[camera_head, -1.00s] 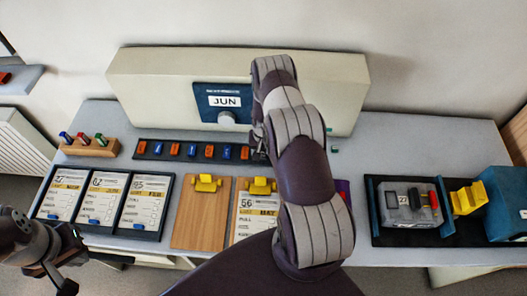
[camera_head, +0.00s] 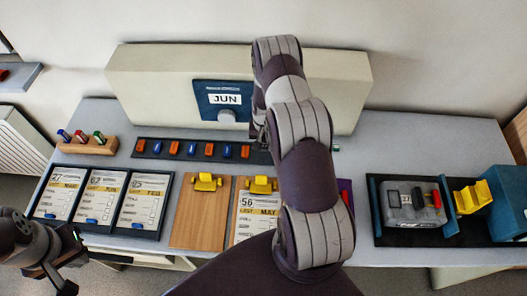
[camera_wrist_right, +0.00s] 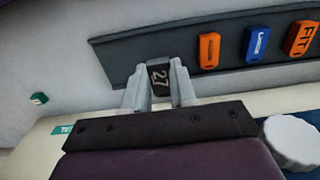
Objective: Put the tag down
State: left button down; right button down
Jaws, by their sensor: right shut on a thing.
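In the right wrist view, my right gripper (camera_wrist_right: 159,88) is shut on a small dark tag (camera_wrist_right: 159,80) with the number 27. The tag is in front of the plain end of the dark strip (camera_wrist_right: 125,58); I cannot tell whether it touches it. In the head view this strip (camera_head: 165,154) carries a row of orange and blue tags, and my right arm hides its right end and the held tag. My left gripper (camera_head: 66,268) is at the lower left, below the framed cards, and its jaws are unclear.
A beige cabinet with a JUN panel (camera_head: 224,101) and knob stands behind the strip. Clipboards, one bare (camera_head: 203,225), and framed cards (camera_head: 100,195) lie in front. A tray (camera_head: 402,238) with a grey device (camera_head: 412,203) is at right. A small green block (camera_wrist_right: 39,98) lies near the strip.

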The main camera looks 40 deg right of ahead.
jog(key=s+d+r+b, duration=0.3)
jog(key=s+d+r, duration=0.25)
jog(key=d, duration=0.35)
jog(key=w+a+r+n, duration=0.1)
jog(key=w+a+n, duration=0.2)
jog(key=a, duration=1)
jog(key=w+a+r+n, duration=0.2)
jog(key=a+n, duration=0.3)
jog(key=a, duration=0.9)
jog(key=shift+w+a+r+b, duration=0.15)
jog(key=shift+w+a+b, duration=0.15)
jog(key=shift+w+b, duration=0.15)
jog(key=shift+w, duration=0.15)
